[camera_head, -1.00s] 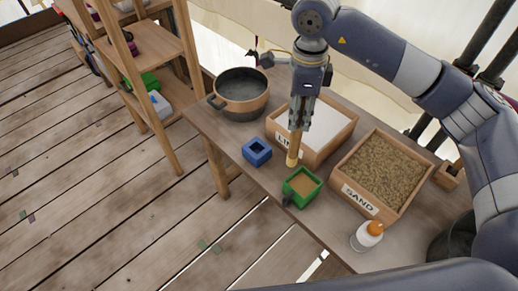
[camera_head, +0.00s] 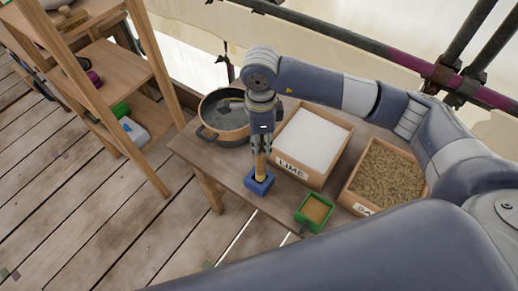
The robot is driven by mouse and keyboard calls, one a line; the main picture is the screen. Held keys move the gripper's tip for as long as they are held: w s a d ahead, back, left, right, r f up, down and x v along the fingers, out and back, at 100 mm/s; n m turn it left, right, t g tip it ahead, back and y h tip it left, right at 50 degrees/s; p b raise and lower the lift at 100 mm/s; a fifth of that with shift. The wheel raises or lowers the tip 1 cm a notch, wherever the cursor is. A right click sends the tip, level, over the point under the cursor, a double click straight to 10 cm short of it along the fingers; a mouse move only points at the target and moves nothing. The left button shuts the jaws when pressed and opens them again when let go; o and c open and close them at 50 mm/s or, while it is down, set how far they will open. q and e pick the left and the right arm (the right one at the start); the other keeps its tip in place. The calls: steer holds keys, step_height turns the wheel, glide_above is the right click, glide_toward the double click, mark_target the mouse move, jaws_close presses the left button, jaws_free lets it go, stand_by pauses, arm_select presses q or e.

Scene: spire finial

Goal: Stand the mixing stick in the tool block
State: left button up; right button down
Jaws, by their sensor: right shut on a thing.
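The mixing stick (camera_head: 260,169) is a light wooden stick, held upright in my right gripper (camera_head: 260,152), which is shut on its upper part. The blue tool block (camera_head: 260,187) sits on the table near its left front edge. The stick's lower end meets the top of the block at its opening. I cannot tell how deep the end goes in, as the tip is hidden. My left gripper is not in view.
A dark pot with a wooden-toned band (camera_head: 226,122) stands behind the block. A wooden shelf (camera_head: 117,75) stands left of the table.

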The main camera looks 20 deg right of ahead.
step_height(320, 180, down, 4)
steer(key=shift+w+a+f+p, duration=0.1)
steer(key=shift+w+f+p, duration=0.1)
steer(key=shift+p, duration=0.2)
steer(key=c, duration=1.4)
jaws_free()
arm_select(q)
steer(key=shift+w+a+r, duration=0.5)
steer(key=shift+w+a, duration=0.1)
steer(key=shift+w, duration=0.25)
arm_select(e)
steer(key=shift+o, duration=0.2)
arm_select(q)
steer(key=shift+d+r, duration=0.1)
arm_select(e)
steer(key=shift+r, duration=0.1)
step_height(320, 180, up, 11)
steer(key=b, duration=0.2)
steer(key=shift+b, duration=0.3)
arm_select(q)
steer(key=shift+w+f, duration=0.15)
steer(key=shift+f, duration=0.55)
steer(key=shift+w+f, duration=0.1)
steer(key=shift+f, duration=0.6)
arm_select(e)
steer(key=shift+r, duration=0.6)
